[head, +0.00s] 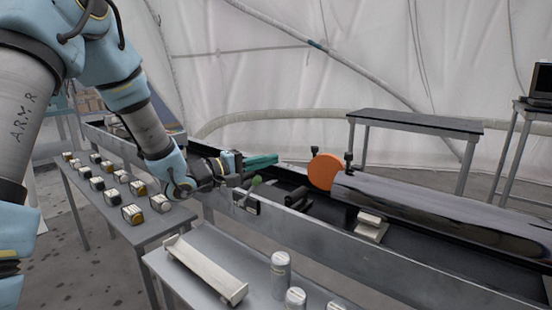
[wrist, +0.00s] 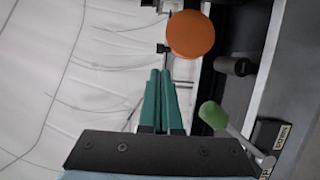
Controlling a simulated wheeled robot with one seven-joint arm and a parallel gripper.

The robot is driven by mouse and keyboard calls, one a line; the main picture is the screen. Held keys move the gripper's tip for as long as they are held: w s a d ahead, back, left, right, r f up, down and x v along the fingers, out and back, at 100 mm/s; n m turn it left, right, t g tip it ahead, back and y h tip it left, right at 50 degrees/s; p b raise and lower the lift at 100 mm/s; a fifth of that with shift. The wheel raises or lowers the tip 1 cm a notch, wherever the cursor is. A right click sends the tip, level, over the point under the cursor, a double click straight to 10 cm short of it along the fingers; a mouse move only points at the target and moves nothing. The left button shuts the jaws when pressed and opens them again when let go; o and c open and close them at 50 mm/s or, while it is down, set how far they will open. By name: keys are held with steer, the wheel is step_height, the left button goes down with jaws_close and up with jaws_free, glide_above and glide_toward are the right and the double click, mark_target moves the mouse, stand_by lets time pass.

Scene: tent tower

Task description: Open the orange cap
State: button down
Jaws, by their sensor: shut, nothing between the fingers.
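The orange cap (head: 324,172) is a round disc standing on the near end of a long dark cylinder (head: 440,210) in a trough. In the wrist view the orange cap (wrist: 190,35) is at the top, beyond my fingertips and slightly right. My gripper (head: 274,158) has green fingers, which are closed together with nothing between them. The fingers (wrist: 162,75) point toward the cap in the wrist view. In the head view a gap shows between the fingertips and the cap. A small black knob (head: 314,150) shows at the cap's upper left edge.
A lever with a green knob (head: 256,181) stands by the trough wall (head: 310,235), close to my gripper; the green knob (wrist: 212,115) is right of my fingers in the wrist view. A table (head: 150,225) with several small canisters is at left. Silver cylinders (head: 281,275) stand in front.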

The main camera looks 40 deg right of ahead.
mark_target(312, 150)
steer(key=d+p, duration=0.1)
steer(key=d, duration=0.7)
steer(key=d+p, duration=0.1)
steer(key=d, duration=0.2)
steer(key=shift+s+d+p, duration=0.25)
steer(key=shift+d+p, duration=0.1)
steer(key=shift+d, duration=0.05)
steer(key=d, duration=0.1)
steer(key=w+d+p, duration=0.1)
steer(key=d, duration=0.1)
steer(key=w+d, duration=0.1)
steer(key=shift+w+d+p, duration=0.25)
steer(key=shift+d+p, duration=0.05)
steer(key=shift+d, duration=0.05)
steer(key=shift+a, duration=0.1)
